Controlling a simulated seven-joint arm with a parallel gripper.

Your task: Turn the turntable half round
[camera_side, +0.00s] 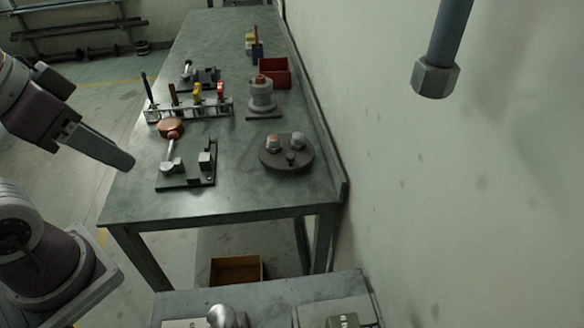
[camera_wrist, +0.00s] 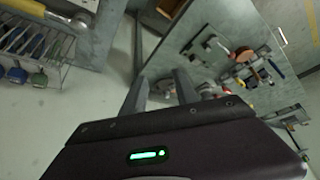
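The turntable (camera_side: 272,163) is a dark round disc on the near right part of the bench, close to the wall. My gripper (camera_side: 125,160) is well left of the turntable, beside the bench's left edge, touching nothing. In the wrist view its two fingers (camera_wrist: 160,82) stand apart with nothing between them. I cannot clearly make out the turntable in the wrist view.
On the bench (camera_side: 240,200), a plate with a lever (camera_side: 187,180), a rack of coloured handles (camera_side: 188,108), a grey flanged valve body (camera_side: 261,97) and a red bin (camera_side: 275,72) stand left of and behind the turntable. The bench's front strip is clear. A grey pipe (camera_side: 437,65) hangs at upper right.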

